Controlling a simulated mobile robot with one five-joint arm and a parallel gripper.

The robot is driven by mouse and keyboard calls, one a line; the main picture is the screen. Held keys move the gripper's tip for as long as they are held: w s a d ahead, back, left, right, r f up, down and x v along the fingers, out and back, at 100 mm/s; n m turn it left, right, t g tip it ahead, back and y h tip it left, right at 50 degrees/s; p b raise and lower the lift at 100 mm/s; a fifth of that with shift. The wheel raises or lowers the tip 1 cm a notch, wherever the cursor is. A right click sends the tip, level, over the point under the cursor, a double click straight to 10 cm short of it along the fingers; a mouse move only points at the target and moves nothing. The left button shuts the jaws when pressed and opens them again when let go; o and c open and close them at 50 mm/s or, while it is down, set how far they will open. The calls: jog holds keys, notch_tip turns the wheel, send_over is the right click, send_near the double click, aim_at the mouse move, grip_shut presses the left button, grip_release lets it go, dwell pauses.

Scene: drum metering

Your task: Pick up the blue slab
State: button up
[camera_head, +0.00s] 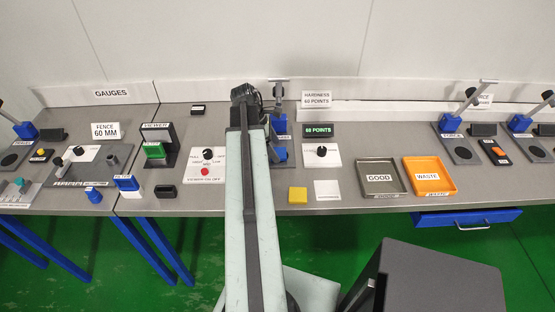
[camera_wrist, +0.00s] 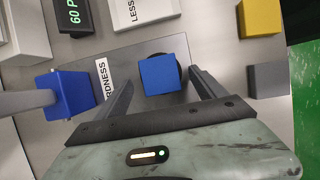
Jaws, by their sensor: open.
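The blue slab (camera_wrist: 164,76) is a small blue square block in the wrist view. It sits on the grey base plate (camera_wrist: 138,54) of the hardness station, over a dark round pad that is partly hidden. My gripper (camera_wrist: 161,82) is open, with one finger on each side of the slab; gaps show between slab and fingers. I cannot tell how high the fingertips are above the plate. In the head view, a blue block (camera_head: 280,153) shows on the hardness station, partly behind my arm. The gripper itself is hidden there.
The station's blue instrument head (camera_wrist: 69,92) stands close left of my gripper in the wrist view. A yellow block (camera_wrist: 261,17) and a grey block (camera_wrist: 267,80) lie to the right. The GOOD tray (camera_head: 381,191) and orange WASTE tray (camera_head: 429,188) stand right of the station.

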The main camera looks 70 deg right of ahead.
jog(key=shift+x, duration=0.8)
jog(key=shift+w+r, duration=0.1)
jog(key=shift+r, duration=0.05)
jog(key=c, duration=1.6)
jog(key=shift+r, duration=0.1)
